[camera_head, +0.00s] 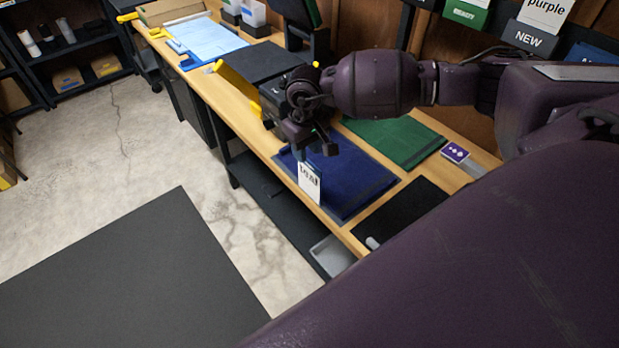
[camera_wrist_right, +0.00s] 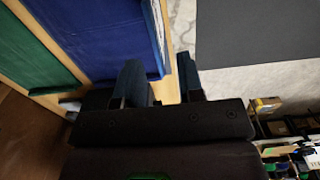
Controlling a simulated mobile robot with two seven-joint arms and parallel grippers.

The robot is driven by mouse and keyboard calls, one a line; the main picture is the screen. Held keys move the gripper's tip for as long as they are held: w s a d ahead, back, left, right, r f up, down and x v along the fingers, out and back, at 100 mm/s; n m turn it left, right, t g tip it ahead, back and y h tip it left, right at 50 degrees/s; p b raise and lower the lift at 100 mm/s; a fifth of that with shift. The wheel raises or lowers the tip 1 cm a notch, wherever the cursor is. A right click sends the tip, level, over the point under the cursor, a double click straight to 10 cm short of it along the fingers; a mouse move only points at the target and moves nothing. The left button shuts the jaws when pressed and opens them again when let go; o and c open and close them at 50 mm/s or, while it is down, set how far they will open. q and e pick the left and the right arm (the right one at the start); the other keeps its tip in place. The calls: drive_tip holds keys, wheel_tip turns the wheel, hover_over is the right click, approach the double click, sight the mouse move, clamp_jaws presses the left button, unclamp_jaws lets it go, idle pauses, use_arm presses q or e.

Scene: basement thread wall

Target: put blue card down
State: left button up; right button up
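A blue mat (camera_head: 353,182) lies on the wooden bench; it also shows in the wrist view (camera_wrist_right: 90,30). A small white lettered card (camera_head: 309,183) stands upright at the mat's front left edge, just below my right gripper (camera_head: 314,152). In the wrist view the two fingers of my right gripper (camera_wrist_right: 160,85) are apart, with bench edge and floor showing between them and nothing seen held. I cannot make out a separate blue card. My left gripper is not in view.
A green mat (camera_head: 395,140) lies behind the blue one and a black mat (camera_head: 405,212) to its right. A purple card (camera_head: 455,152) lies near the back right. A light blue sheet (camera_head: 207,40) lies at the bench's far end. Floor (camera_head: 110,150) is open to the left.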

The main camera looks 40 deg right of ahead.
sight(309, 161)
drive_tip(key=shift+s+d+f+p, duration=0.15)
drive_tip(key=shift+f+p, duration=0.2)
drive_tip(key=shift+f, duration=1.3)
drive_tip(key=shift+s+d+f+p, duration=0.1)
drive_tip(key=shift+f+p, duration=0.2)
drive_tip(key=shift+f, duration=1.35)
drive_tip(key=shift+c, duration=0.4)
clamp_jaws()
